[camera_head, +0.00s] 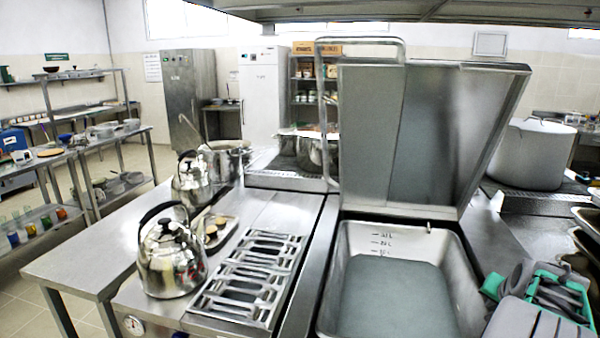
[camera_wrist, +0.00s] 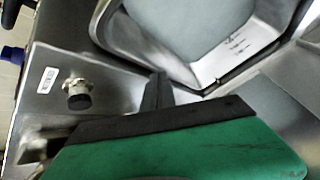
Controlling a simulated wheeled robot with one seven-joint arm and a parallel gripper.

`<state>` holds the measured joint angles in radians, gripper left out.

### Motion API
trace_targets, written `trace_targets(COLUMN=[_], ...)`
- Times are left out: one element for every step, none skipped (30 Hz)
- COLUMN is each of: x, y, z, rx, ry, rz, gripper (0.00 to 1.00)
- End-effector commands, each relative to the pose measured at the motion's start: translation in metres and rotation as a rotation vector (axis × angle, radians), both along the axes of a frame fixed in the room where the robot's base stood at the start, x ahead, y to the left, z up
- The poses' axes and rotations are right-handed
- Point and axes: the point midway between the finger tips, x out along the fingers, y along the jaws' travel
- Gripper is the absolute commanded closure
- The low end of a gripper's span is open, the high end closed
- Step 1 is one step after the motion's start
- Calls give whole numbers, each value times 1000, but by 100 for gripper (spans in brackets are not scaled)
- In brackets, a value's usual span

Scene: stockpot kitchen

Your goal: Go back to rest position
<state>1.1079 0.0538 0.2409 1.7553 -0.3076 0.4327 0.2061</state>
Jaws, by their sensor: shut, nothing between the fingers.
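My gripper (camera_head: 548,294), grey and green, is at the lower right of the head view, beside the right wall of the open pan. In the wrist view, my gripper (camera_wrist: 158,92) shows as a green body with a dark edge and a dark finger part. It is shut, with nothing seen in it. The fingertips are partly hidden in both views. The rectangular pan (camera_head: 468,290) stands with its tall metal lid (camera_head: 435,130) raised and has greyish content with level marks on the back wall. Its rim corner also shows in the wrist view (camera_wrist: 195,75).
A shiny kettle (camera_head: 172,262) stands left of a slotted burner grate (camera_head: 250,280), with another kettle (camera_head: 190,182) behind. A large lidded stockpot (camera_head: 532,155) stands behind on the right. Stacked trays (camera_head: 590,222) are close at the right edge. Open floor (camera_head: 30,310) shows at left.

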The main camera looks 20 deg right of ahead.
Motion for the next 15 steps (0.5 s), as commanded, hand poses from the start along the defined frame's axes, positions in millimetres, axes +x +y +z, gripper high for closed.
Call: trace_targets(x=[-16, -26, -40, -49, -57, -69, -76, -83, -92, -96, -96, -94, -90, -85, -76], y=[31, 53, 83, 106, 131, 164, 190, 216, 251, 277, 299, 325, 344, 362, 384], z=[-21, -34, -49, -58, -64, -72, -77, -79, -82, -82, -82, -79, -76, -71, -61], rx=[50, 83, 128, 161, 191, 229, 252, 270, 282, 272, 246, 204, 170, 136, 86], ry=[100, 163, 244, 299, 351, 417, 461, 501, 550, 577, 589, 592, 587, 576, 552], rz=[46, 77, 124, 158, 194, 241, 276, 308, 355, 401, 452, 524, 585, 648, 728], gripper=[100, 100, 100, 100, 100, 100, 100, 100, 100, 100, 100, 100, 100, 100, 100])
